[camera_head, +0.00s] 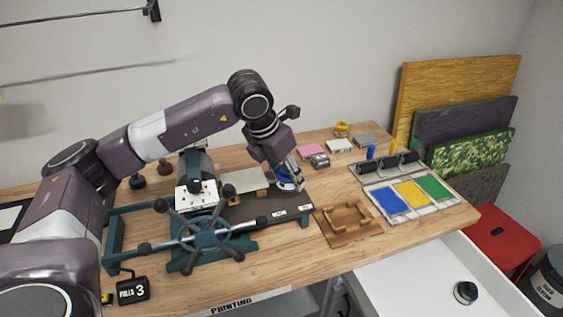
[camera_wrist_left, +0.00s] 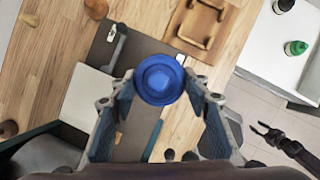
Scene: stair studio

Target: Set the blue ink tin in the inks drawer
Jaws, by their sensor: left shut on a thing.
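The blue ink tin (camera_head: 287,184) is between the fingers of my left gripper (camera_head: 291,179), above the press bed. In the left wrist view the tin's round blue lid (camera_wrist_left: 160,79) faces the camera, and the fingers are shut on its two sides. An open white drawer (camera_head: 400,283) juts out at the lower right, below the tabletop. A black-lidded tin (camera_head: 465,292) stands in it. The left wrist view shows the drawer (camera_wrist_left: 270,60) with a green tin (camera_wrist_left: 296,47) and a dark tin (camera_wrist_left: 284,5) in it.
The teal press (camera_head: 208,238) with its spoked wheel stands under my left arm. A wooden tray (camera_head: 347,222) lies between press and drawer. Ink slabs (camera_head: 411,194) lie at the table's right. A red stool (camera_head: 490,232) stands beyond.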

